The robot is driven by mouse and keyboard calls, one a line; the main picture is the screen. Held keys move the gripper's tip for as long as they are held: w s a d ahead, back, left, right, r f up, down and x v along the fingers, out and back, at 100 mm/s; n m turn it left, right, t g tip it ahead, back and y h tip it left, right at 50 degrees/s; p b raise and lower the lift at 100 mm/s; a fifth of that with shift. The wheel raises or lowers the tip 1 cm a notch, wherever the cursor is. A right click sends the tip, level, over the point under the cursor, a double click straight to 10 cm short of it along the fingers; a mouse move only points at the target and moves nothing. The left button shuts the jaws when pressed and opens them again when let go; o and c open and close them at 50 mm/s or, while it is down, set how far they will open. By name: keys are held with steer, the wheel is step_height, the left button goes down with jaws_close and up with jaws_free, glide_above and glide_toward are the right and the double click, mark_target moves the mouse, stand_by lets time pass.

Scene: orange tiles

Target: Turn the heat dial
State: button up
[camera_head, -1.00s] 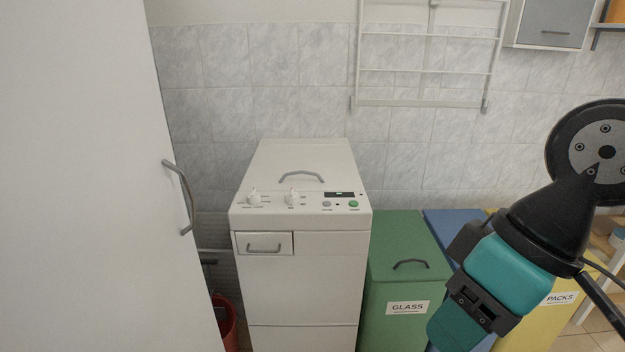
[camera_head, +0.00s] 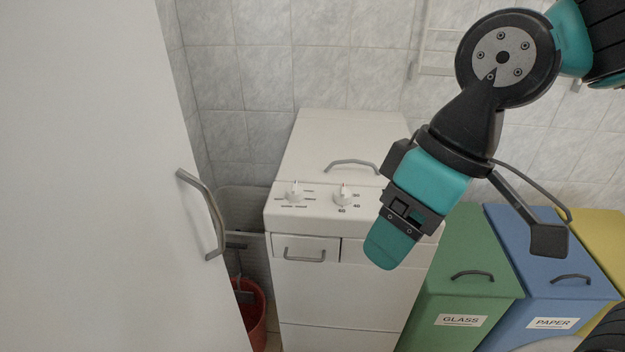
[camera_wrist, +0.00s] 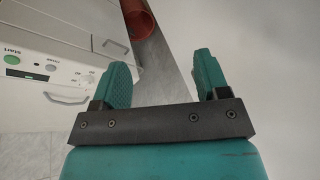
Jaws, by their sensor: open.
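A white door (camera_head: 110,180) with a grey handle fills the left. A red bucket (camera_head: 250,308) stands between it and the machine. A green glass bin (camera_head: 470,240), a blue paper bin (camera_head: 555,250) and a yellow bin (camera_head: 600,232) stand to the right.

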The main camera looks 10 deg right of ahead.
steer(key=w+d+r+n+h+p, duration=0.1)
steer(key=w+n, duration=0.1)
steer(key=w, duration=0.6)
steer(key=w+d+r+n+h, duration=0.1)
steer(key=w, duration=0.7)
steer(key=n+h+p, duration=0.1)
steer(key=n+h, duration=0.1)
steer(key=n, duration=0.2)
glide_above(343, 188)
step_height(343, 188, down, 3)
step_height(343, 188, down, 17)
steer(key=shift+f+p, duration=0.2)
steer(key=shift+p, duration=0.8)
steer(key=shift+s, duration=0.1)
steer(key=shift+c, duration=0.4)
steer(key=c, duration=0.8)
steer(key=shift+c, duration=0.2)
